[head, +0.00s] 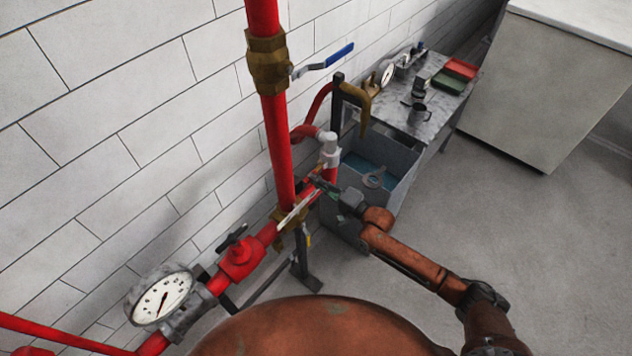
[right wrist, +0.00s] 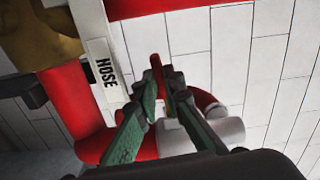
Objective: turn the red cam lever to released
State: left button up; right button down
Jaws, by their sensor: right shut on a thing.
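The red cam lever (right wrist: 156,62) shows in the right wrist view as a short red bar rising between my fingertips. Behind it are the grey coupling (right wrist: 220,132) and red pipework. My right gripper (right wrist: 164,92) is shut on the lever, which sticks out past the fingertips. In the head view my right gripper (head: 315,182) reaches in from the right to the red pipe, just below the pale grey coupling (head: 329,150). The lever is too small and covered there to make out clearly. My left gripper is in neither view.
A white HOSE label (right wrist: 104,68) sits beside the grip. A vertical red pipe (head: 277,150) carries a blue-handled valve (head: 328,58). A pressure gauge (head: 162,297) is at lower left. A grey bin (head: 398,160) and metal bench (head: 430,122) stand behind; the floor at right is clear.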

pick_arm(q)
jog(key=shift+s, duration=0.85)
pick_arm(e)
jog(key=shift+r+m, duration=0.4)
jog(key=shift+m, duration=0.3)
jog(key=c, duration=2.3)
grip_release()
jog(key=shift+c, duration=0.2)
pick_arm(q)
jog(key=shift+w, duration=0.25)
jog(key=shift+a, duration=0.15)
pick_arm(e)
jog(key=v, duration=1.2)
